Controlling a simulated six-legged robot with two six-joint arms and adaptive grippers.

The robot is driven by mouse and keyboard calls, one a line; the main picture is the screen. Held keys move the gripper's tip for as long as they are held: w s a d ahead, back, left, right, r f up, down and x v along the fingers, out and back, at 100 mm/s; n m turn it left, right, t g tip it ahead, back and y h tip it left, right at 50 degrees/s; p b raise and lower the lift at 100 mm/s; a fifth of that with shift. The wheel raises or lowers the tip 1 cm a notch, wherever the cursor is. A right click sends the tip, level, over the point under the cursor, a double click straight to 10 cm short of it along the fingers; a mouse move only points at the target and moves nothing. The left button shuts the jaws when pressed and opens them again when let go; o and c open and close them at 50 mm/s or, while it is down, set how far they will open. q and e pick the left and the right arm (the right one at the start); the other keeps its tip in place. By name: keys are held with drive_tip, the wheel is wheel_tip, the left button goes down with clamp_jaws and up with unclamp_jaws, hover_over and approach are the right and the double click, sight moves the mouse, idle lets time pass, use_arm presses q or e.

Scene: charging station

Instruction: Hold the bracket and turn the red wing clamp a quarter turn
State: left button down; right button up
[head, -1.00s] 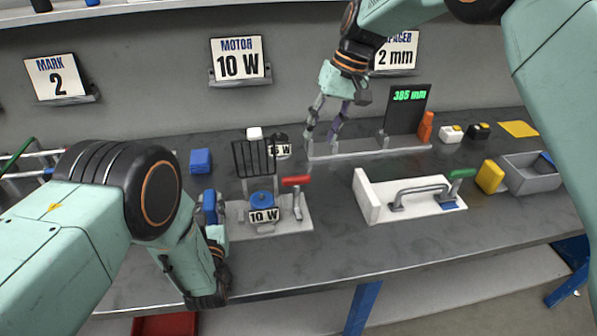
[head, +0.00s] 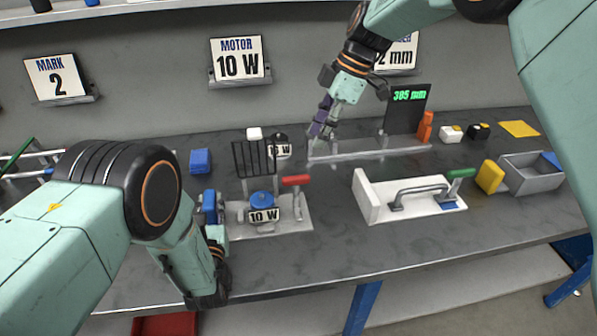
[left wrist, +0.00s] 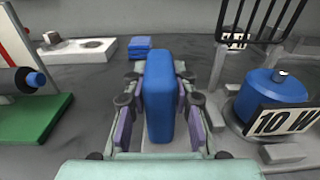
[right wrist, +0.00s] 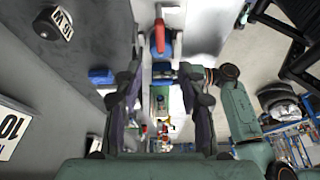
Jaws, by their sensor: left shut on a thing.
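The red wing clamp (head: 296,180) is a red handle on a metal post at the right of a pale fixture plate (head: 285,222). A blue motor (head: 262,199) marked 10 W sits on that plate beside a black wire guard. My left gripper (head: 213,232) is shut on an upright blue block (head: 209,203) at the plate's left; the block stands between its fingers in the left wrist view (left wrist: 160,95). I cannot tell whether this block is the bracket. My right gripper (head: 322,128) is above the bench behind the clamp, apart from it; its fingers are spread and empty in the right wrist view (right wrist: 160,105).
A white fixture with a grey handle and green grip (head: 461,173) stands right of the clamp. Behind is a metal rail with a 385 mm display (head: 407,100). A grey bin (head: 530,178) and yellow block (head: 490,177) are at the right. The bench front is clear.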

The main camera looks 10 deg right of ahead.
sight(296, 177)
drive_tip(key=shift+n, duration=0.4)
drive_tip(key=x, duration=1.2)
drive_tip(key=shift+f, duration=0.1)
drive_tip(key=shift+c, duration=0.2)
clamp_jaws()
